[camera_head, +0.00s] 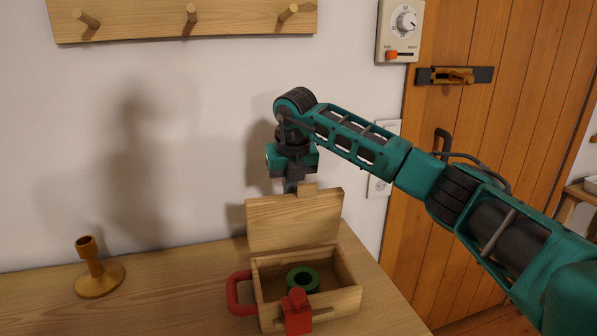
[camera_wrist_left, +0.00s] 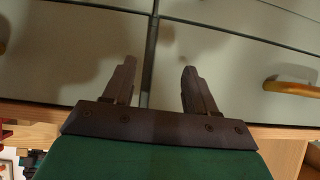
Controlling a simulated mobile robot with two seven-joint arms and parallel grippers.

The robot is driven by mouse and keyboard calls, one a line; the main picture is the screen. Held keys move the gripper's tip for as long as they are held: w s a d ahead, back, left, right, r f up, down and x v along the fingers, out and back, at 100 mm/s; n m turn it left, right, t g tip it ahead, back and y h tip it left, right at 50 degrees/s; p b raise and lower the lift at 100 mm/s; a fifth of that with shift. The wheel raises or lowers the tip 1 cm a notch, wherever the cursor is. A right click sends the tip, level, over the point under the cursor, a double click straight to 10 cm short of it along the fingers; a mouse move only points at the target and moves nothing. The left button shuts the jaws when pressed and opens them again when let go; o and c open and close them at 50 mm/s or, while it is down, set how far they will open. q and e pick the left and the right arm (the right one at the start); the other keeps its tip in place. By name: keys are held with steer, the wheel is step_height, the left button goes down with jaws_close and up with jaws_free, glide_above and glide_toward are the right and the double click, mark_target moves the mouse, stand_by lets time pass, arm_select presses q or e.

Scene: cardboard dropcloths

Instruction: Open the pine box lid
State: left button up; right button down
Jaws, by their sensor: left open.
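The pine box (camera_head: 344,303) stands on the wooden table. Its lid (camera_head: 293,222) is raised, close to upright, at the back of the box, with a small tab (camera_head: 307,189) on its top edge. A dark green ring (camera_head: 303,279) lies inside. My right gripper (camera_head: 292,185) points down just behind the lid's top edge, beside the tab. Its fingertips are partly hidden by the lid, so contact and jaw opening cannot be told. My left gripper (camera_wrist_left: 157,80) shows only in the left wrist view, open and empty, in front of pale cabinet doors.
A red block-like part (camera_head: 297,312) is at the box's front and a red loop (camera_head: 238,293) at its left side. A wooden candlestick (camera_head: 98,275) stands at left. A peg rail (camera_head: 185,18) hangs above. A wooden door (camera_head: 480,150) is at right. The table between candlestick and box is clear.

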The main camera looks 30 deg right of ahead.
steer(key=shift+w+d+f+g+p, duration=0.1)
steer(key=shift+w+g+p, duration=0.3)
steer(key=shift+g, duration=0.1)
arm_select(q)
steer(key=shift+w+d+r, duration=0.1)
steer(key=shift+w+r, duration=0.1)
steer(key=shift+r, duration=0.25)
steer(key=shift+w+d+r, duration=0.1)
steer(key=shift+w+r, duration=0.05)
steer(key=shift+r, duration=0.3)
arm_select(e)
steer(key=shift+w+d+f+g+y, duration=0.1)
steer(key=shift+w+f+g+y, duration=0.2)
steer(key=shift+w+f+g, duration=0.15)
arm_select(q)
steer(key=shift+p, duration=0.3)
arm_select(e)
steer(key=shift+w, duration=0.1)
